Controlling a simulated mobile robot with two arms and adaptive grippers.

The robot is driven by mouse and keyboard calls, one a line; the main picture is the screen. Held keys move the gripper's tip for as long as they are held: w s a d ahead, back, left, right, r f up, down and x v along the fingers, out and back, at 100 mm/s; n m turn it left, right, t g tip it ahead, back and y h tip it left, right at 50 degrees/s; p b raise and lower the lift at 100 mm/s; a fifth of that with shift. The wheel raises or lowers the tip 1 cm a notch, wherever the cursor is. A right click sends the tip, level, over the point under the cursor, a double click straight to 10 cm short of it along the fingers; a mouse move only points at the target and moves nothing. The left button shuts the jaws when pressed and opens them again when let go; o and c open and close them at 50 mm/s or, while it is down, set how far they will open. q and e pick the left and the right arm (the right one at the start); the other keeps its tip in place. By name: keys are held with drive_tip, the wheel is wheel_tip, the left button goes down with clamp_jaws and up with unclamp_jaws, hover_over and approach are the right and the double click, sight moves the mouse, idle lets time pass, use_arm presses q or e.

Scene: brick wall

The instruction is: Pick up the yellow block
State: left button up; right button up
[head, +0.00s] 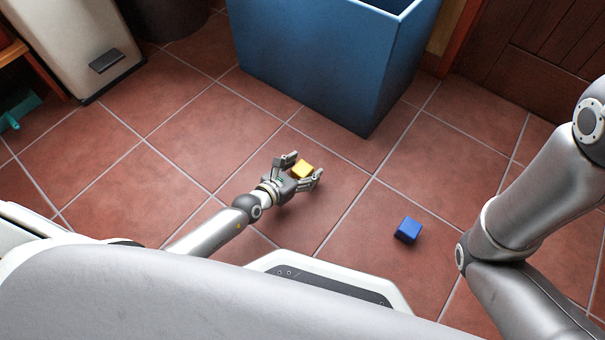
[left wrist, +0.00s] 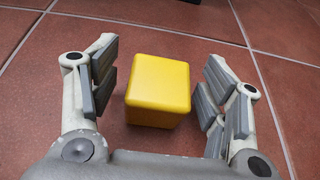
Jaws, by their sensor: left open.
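The yellow block (head: 302,169) lies on the tiled floor in front of the blue bin in the head view. My left gripper (head: 305,172) is open, with its two fingers on either side of the block. In the left wrist view the yellow block (left wrist: 158,90) sits between the open fingers of the left gripper (left wrist: 160,88), with a gap on each side.
A blue block (head: 408,229) lies on the floor to the right. A large blue bin (head: 320,60) stands behind the yellow block. A beige bin (head: 75,40) stands at the upper left, with a teal object (head: 18,108) near it. The floor left of the gripper is clear.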

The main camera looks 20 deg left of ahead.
use_arm(q)
drive_tip(key=c, duration=1.1)
drive_tip(key=shift+r, duration=0.2)
